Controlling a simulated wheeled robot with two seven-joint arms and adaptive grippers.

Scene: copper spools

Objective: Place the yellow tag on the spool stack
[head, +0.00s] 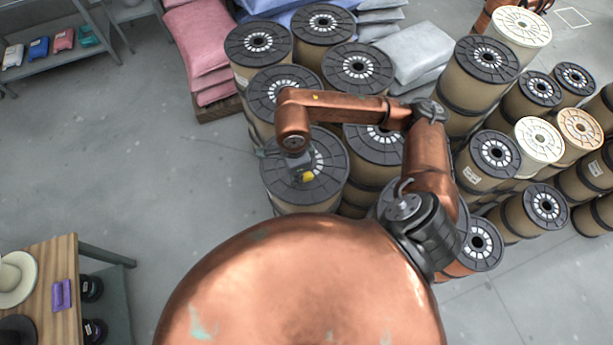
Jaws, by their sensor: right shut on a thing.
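The yellow tag (308,176) is a small bright piece at the tip of my right gripper (303,174). My right gripper is shut on it and points down over the front-left spool of the stack (328,190). The spools have dark flanges and tan windings and stand in a tight group. I cannot tell whether the tag touches the flange below it. My right arm comes in from the right and hides part of the spools behind it. My left gripper is not in view.
More spools (494,155) crowd the right side, some with pale flanges. Pink sacks (197,45) and grey sacks (410,50) lie behind the stack. A wooden table (60,310) stands at lower left and a shelf (60,60) at upper left. The floor between is clear.

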